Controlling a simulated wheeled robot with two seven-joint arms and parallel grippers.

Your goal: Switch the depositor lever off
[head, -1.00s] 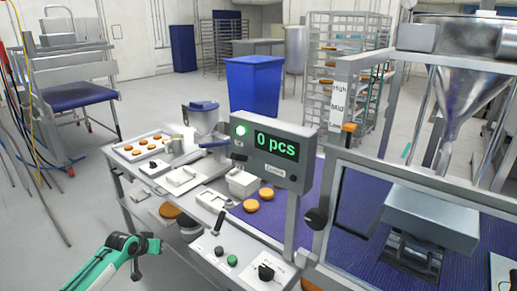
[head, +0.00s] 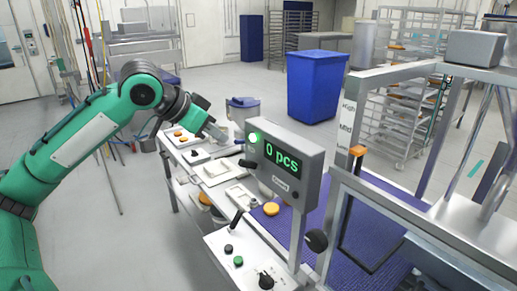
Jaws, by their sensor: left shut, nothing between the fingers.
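A black lever (head: 237,217) stands up, tilted, from the pale control panel (head: 222,244) at the lower middle of the head view. I cannot read its on and off marks. Two round buttons, one black (head: 228,249) and one green (head: 238,261), and a black rotary knob (head: 266,280) sit on the same panel. My left gripper (head: 218,134) is shut and empty. It appears beyond the panel, left of the display box, apart from the lever. My right gripper is not in view.
A grey display box (head: 309,180) reads "0 pcs" with a green lamp lit. A metal frame (head: 336,215) with an orange slider (head: 357,151) stands right, beside the purple belt (head: 385,195). A blue bin (head: 317,85) stands behind. A round orange-brown item (head: 271,209) lies near the display post.

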